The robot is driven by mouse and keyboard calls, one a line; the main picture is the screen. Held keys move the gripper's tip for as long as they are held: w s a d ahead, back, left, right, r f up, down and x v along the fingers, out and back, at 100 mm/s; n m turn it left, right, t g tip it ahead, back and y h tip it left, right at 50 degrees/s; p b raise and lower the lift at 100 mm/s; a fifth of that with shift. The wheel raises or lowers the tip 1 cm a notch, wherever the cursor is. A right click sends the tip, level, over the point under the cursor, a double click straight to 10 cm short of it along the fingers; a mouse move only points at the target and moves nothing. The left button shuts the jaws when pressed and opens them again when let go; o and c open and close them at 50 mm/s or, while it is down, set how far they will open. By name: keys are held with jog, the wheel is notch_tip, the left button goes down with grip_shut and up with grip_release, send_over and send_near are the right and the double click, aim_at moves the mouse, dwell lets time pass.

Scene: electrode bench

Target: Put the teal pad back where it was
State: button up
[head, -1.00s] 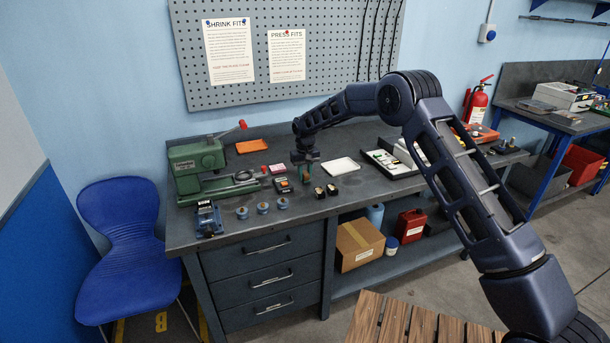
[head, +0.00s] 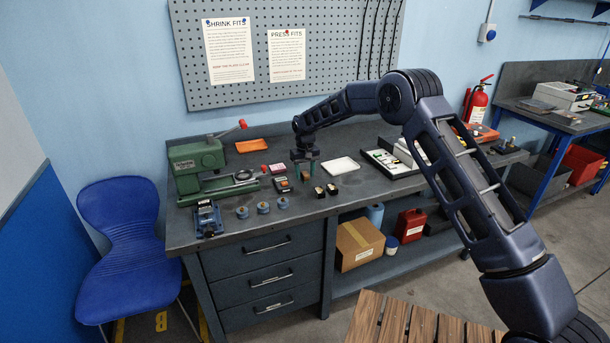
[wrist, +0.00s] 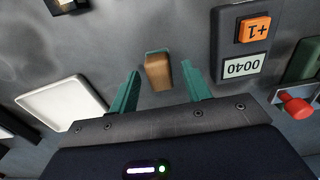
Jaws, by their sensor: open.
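My gripper (head: 305,170) is over the middle of the bench, its two teal fingers apart. In the wrist view my gripper (wrist: 160,92) is open around a small brown block (wrist: 158,74), with a gap on both sides. The block has a thin grey-green edge at its far end; I cannot tell whether this is the teal pad. The block also shows between the fingers in the head view (head: 305,178). No other teal pad can be made out.
A counter (wrist: 243,42) reading 0040 is right of the block in the wrist view. A white tray (wrist: 62,104) is to the left. In the head view, a green press (head: 197,168) stands left and two small black parts (head: 320,192) sit in front.

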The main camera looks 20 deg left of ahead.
aim_at(305, 173)
notch_tip(305, 173, up, 11)
dwell(0.4)
jog(key=shift+r, duration=0.1)
